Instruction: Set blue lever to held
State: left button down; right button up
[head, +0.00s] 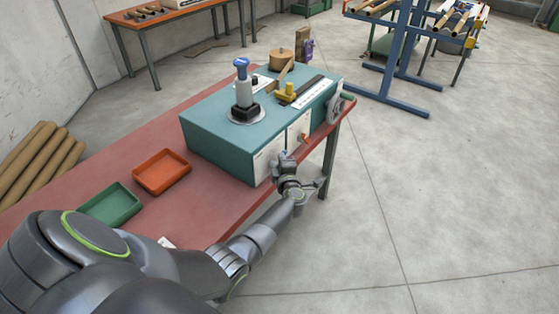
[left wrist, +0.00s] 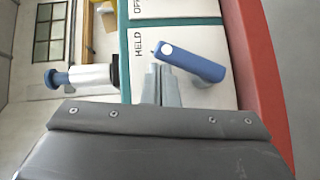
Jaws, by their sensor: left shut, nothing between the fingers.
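The blue lever (left wrist: 195,62) shows in the left wrist view on a white panel (left wrist: 215,15) of the teal machine (head: 215,128). Its white round end is near the printed word HELD (left wrist: 138,42), and its body slants away right and down in that picture. My left gripper (left wrist: 160,72) is shut and empty, its fingertips right by the lever's white-capped end; I cannot tell whether they touch. In the head view my left gripper (head: 283,160) is at the machine's front face and hides most of the lever there.
An orange lever (head: 304,137) is on the panel to the right, and a handwheel (head: 336,108) is at the machine's right end. A blue-topped post (head: 243,85) stands on top. An orange tray (head: 161,172) and green tray (head: 110,205) lie on the red bench (head: 210,205).

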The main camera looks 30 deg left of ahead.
pick_arm(q)
jog(key=shift+w, duration=0.5)
jog(key=shift+r, duration=0.15)
pick_arm(e)
jog(key=shift+f, duration=0.1)
